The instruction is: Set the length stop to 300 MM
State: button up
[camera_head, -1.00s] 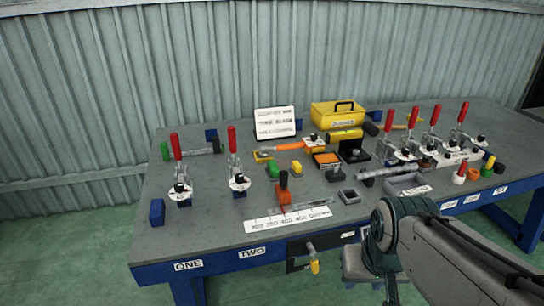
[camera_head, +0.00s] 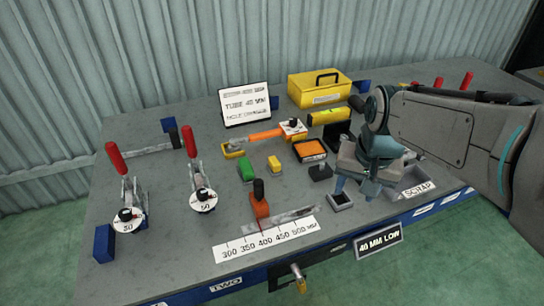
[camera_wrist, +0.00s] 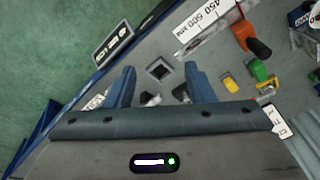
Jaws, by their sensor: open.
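The length stop is an orange block with a black upright handle (camera_head: 260,207), standing on a rail behind the white scale (camera_head: 265,241). The scale reads 300 to 500 MM from left to right, and the stop's red pointer is near the 400 mark. In the wrist view the orange stop (camera_wrist: 243,33) and its black knob are at the upper right, beside the scale (camera_wrist: 208,22). My gripper (camera_head: 357,185) is over the bench right of the stop, apart from it. Its two fingers are spread and empty in the wrist view (camera_wrist: 160,85).
A small grey square holder (camera_head: 341,201) and the scrap tray (camera_head: 412,187) are below and beside my gripper. Green (camera_head: 246,170) and yellow (camera_head: 274,164) blocks lie behind the stop. Red-handled clamps (camera_head: 200,185) stand to its left. A padlock (camera_head: 298,277) hangs at the front edge.

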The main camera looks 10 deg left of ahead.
jog(key=w+a+g, duration=0.1)
jog(key=w+a, duration=0.6)
jog(key=a, duration=0.3)
jog(key=m+p, duration=0.2)
send_over(257, 182)
notch_tip(257, 182, down, 3)
jog(key=shift+g+h, duration=0.4)
notch_tip(257, 182, down, 13)
jog(key=shift+w+d+f, duration=0.1)
jog(key=shift+d+f, duration=0.05)
grip_shut()
